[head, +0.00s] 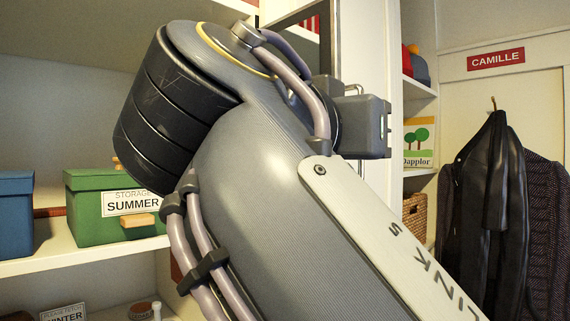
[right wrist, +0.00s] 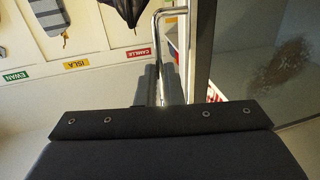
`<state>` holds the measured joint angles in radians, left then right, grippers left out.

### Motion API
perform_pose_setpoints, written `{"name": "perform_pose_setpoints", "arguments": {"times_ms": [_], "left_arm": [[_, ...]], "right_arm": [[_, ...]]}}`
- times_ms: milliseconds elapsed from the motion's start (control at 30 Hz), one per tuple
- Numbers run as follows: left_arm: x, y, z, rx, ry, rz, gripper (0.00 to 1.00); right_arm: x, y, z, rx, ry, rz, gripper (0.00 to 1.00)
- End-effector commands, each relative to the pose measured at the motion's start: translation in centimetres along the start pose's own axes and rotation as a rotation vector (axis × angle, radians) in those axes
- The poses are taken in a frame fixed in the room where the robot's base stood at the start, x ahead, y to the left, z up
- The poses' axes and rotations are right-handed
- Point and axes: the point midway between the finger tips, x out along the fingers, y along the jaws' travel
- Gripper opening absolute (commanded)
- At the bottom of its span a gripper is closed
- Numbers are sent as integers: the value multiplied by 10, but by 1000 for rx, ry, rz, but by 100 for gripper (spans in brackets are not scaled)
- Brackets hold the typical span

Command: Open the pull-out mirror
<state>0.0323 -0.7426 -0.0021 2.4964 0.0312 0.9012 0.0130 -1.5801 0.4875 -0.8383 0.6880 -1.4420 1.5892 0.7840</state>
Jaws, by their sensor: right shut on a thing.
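The pull-out mirror (right wrist: 262,62) fills the upper right of the right wrist view, a glass pane with a brown smudge and a dark grey frame (right wrist: 200,45). A bright metal bar handle (right wrist: 182,50) runs along the frame's left side and bends at the top. My right gripper (right wrist: 152,84) is shut on the handle; its dark palm hides the lower part of the grip. My left gripper is in neither view.
Shelves at left hold a green "SUMMER" box (head: 95,210) and a blue box (head: 14,212). Dark coats (head: 480,205) hang at right under a red CAMILLE sign (head: 495,59). A wicker basket (head: 414,215) sits in the cubby behind my arm.

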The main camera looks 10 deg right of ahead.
Motion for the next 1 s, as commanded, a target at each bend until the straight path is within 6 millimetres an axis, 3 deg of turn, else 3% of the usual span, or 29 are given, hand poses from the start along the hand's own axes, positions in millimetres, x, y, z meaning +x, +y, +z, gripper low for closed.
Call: {"name": "perform_pose_setpoints", "arguments": {"times_ms": [500,533,667,1000], "left_arm": [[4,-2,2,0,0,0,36],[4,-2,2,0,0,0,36],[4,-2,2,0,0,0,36],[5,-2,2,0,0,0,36]], "right_arm": [[-2,8,0,-2,-3,0,0],[-2,8,0,-2,-3,0,11],[-2,8,0,-1,-2,0,28],[-6,8,0,-1,0,-1,29]]}}
